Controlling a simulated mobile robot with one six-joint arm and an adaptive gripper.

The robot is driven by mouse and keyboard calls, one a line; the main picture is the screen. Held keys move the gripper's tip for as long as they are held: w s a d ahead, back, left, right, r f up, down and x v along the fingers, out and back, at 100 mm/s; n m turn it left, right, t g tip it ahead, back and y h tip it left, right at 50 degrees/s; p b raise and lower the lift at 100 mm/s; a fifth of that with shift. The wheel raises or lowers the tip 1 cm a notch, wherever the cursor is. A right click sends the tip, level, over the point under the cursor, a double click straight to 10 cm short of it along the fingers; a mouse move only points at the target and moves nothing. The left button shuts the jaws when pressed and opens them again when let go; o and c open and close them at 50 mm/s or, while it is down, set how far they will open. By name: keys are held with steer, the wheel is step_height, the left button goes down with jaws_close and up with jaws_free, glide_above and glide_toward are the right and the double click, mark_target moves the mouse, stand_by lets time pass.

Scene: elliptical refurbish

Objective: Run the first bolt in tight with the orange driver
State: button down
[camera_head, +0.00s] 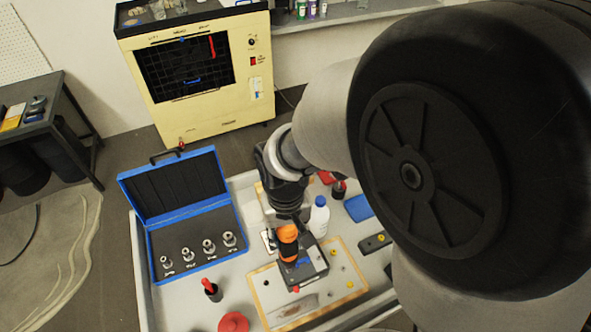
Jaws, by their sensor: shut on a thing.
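The orange driver (288,234) stands upright under my gripper (287,221), which is shut on its upper part. Its lower end is over a dark grey block (317,262) on the wooden-edged board (341,291). I cannot make out the first bolt, and the driver's tip is hidden, so I cannot tell whether they touch. My arm comes in from the right and covers much of the table's far right side.
An open blue case (189,270) with several metal sockets lies at the left. A white bottle (319,217) stands close behind the board. A red-topped dark bottle (211,290) and a red round piece (233,322) are at the front left.

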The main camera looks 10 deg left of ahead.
steer(key=shift+f+b, duration=0.4)
steer(key=shift+f, duration=0.1)
stand_by(1.3)
steer(key=shift+r, duration=0.1)
steer(key=shift+r+p, duration=3.75)
steer(key=shift+r, duration=0.75)
